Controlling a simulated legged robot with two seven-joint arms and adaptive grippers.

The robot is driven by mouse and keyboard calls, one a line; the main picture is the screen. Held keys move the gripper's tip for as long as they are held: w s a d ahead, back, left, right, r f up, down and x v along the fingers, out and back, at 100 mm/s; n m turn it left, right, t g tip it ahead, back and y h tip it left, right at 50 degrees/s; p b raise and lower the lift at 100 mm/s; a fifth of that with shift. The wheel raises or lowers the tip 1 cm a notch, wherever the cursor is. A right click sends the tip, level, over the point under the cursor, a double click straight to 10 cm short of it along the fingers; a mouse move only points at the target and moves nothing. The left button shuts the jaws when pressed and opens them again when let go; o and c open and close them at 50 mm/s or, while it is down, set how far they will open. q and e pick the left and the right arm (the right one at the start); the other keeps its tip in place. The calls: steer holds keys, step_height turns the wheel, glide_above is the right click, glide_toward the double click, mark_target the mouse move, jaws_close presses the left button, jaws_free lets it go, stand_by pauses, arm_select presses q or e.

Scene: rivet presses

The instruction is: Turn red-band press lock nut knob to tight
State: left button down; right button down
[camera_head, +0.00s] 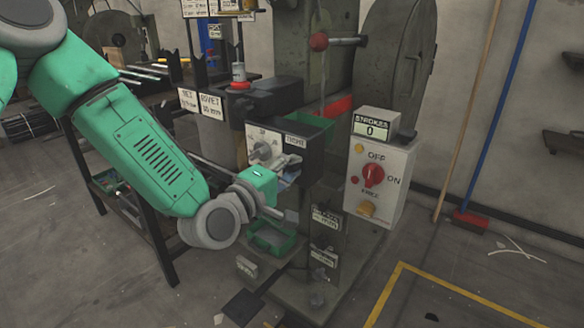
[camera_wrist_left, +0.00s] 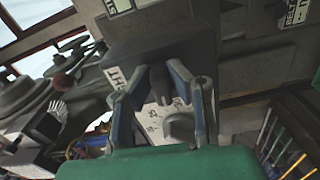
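The press in front of me has a dark head block (camera_head: 310,150) and a red band (camera_head: 338,107) behind it. A white dial face with a grey knob (camera_head: 262,150) is on its front left. The dial knob (camera_wrist_left: 180,127) also shows in the wrist view, behind the fingers. A small label (camera_head: 296,141) is on the block's side. My left gripper (camera_head: 288,172) is right beside the block; in the wrist view its fingers (camera_wrist_left: 150,80) are apart, with a dark knob-like part (camera_wrist_left: 158,84) between them. I cannot tell whether they touch it. My right gripper is out of view.
A white switch box (camera_head: 378,175) with a red knob and a strokes counter (camera_head: 373,129) stands to the right. A green tray (camera_head: 272,238) sits below my gripper. A broom (camera_head: 495,115) leans at the wall.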

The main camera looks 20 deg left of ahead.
arm_select(q)
steer(key=shift+a+f, duration=0.1)
steer(key=shift+a, duration=0.4)
steer(key=m+p, duration=0.2)
steer(key=m, duration=0.1)
steer(key=m+p, duration=0.1)
steer(key=m, duration=0.3)
steer(key=shift+p, duration=0.3)
steer(key=m+p, duration=0.2)
steer(key=m, duration=0.3)
steer(key=shift+m+p, duration=0.7)
steer(key=shift+m, duration=1.7)
steer(key=c, duration=1.5)
jaws_free()
steer(key=shift+c, duration=0.2)
